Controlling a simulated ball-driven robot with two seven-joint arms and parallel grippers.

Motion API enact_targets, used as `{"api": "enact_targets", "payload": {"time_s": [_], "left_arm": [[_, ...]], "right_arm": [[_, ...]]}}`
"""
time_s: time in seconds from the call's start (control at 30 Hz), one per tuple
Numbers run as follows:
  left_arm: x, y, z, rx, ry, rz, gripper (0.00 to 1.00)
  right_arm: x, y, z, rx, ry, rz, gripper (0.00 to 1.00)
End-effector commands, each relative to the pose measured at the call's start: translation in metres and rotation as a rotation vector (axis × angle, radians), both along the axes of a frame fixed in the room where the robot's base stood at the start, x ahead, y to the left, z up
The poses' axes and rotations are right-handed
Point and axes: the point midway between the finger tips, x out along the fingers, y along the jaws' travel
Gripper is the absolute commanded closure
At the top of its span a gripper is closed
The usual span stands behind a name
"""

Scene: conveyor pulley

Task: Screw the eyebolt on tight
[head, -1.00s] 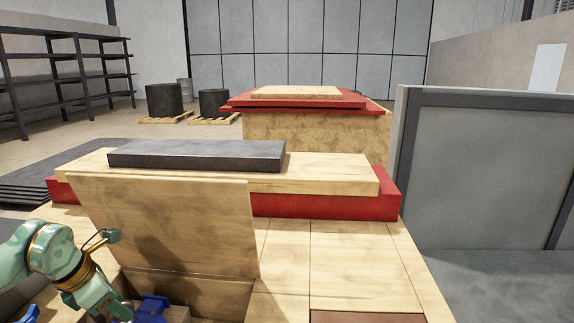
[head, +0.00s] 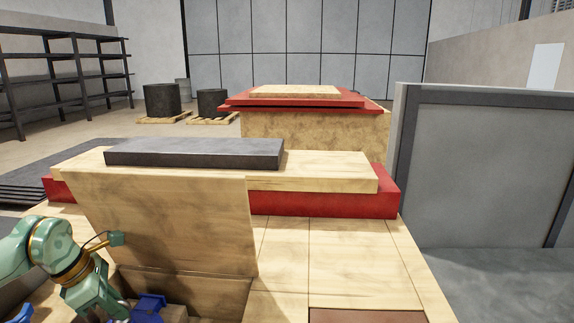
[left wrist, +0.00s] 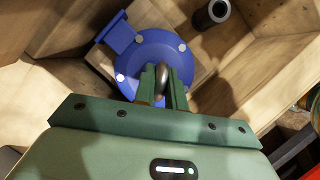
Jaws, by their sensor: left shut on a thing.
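In the left wrist view a blue housing (left wrist: 188,68) with a round flange and several pale bolt heads lies below my left gripper (left wrist: 164,82). The gripper's two green fingers are shut on the eyebolt (left wrist: 162,78), a dark metal piece that shows between the fingertips over the flange. The fingers hide most of it, and I cannot tell how deep it sits. In the head view the blue housing (head: 151,303) shows at the bottom edge, beside my left arm. My right gripper is not in view.
A tall wooden panel (head: 165,225) stands right behind the housing. A dark slab (head: 195,153) lies on wooden boards farther back. A dark hollow cylinder (left wrist: 211,13) stands near the housing.

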Motion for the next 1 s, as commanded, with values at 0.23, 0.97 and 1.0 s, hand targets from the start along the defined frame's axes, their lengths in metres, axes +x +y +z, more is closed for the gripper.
{"api": "enact_targets", "payload": {"time_s": [0.23, 0.97, 1.0], "left_arm": [[0.000, 0.000, -0.001, 0.000, 0.003, -0.250, 0.62], [-0.005, 0.017, 0.047, 0.003, -0.004, -0.247, 0.62], [-0.005, 0.018, 0.052, 0.002, -0.004, -0.247, 0.62]], "right_arm": [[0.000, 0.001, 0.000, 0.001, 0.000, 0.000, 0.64], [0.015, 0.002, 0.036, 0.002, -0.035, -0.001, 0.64], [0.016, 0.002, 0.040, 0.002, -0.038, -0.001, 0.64]]}}
